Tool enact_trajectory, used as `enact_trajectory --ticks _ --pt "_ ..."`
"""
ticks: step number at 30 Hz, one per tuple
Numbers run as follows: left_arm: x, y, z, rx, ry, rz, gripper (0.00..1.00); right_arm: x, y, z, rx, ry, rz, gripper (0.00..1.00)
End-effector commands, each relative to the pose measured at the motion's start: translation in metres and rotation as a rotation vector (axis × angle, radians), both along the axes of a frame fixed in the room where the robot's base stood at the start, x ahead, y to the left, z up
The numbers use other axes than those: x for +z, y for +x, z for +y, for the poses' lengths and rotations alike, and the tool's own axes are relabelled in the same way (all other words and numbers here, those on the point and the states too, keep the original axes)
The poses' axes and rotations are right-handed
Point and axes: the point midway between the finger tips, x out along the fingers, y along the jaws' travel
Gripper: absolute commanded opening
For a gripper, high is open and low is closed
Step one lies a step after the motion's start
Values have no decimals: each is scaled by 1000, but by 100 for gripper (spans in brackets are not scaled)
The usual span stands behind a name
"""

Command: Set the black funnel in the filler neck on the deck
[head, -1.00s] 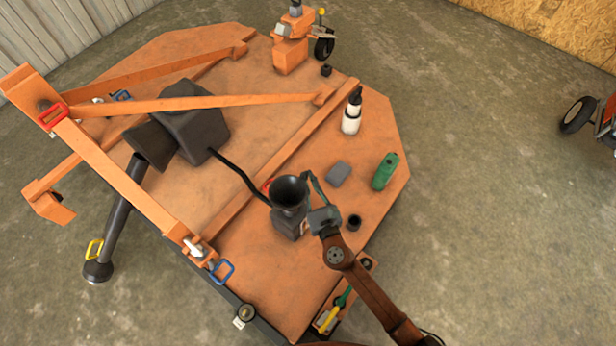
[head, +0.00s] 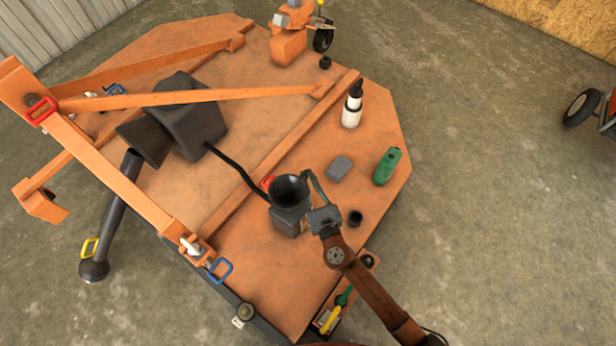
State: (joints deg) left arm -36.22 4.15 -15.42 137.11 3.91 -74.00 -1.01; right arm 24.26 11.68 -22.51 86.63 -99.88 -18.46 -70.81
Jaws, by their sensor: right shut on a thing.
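The black funnel (head: 289,189) is wide mouth up over the orange deck (head: 265,285). My right gripper (head: 308,192) is shut on the funnel's right side, with its arm coming in from the lower right. A dark grey box-like housing (head: 287,224) shows directly below the funnel. The funnel's lower end is hidden, and I cannot tell whether it is inside a neck or above one. No filler neck shows clearly; one under the funnel would be covered by it. My left gripper is not in view.
A small black cup-like piece (head: 355,218) stands right of my gripper. An orange rail (head: 280,148) crosses the deck.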

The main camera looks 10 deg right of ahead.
Motion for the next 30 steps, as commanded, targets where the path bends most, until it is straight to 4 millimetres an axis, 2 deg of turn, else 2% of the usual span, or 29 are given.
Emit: enact_trajectory --ticks 2,3,11,20,23,30 --pt "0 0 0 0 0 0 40 0 0 0 0 0 0 0" --pt "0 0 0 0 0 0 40 0 0 0 0 0 0 11" --pt "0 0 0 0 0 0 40 0 0 0 0 0 0 29" --pt "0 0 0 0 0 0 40 -1 -2 -1 0 0 1 29" --pt "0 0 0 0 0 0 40 -1 -12 -3 1 0 2 29" --pt "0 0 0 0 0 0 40 -1 -50 -10 0 1 2 29"
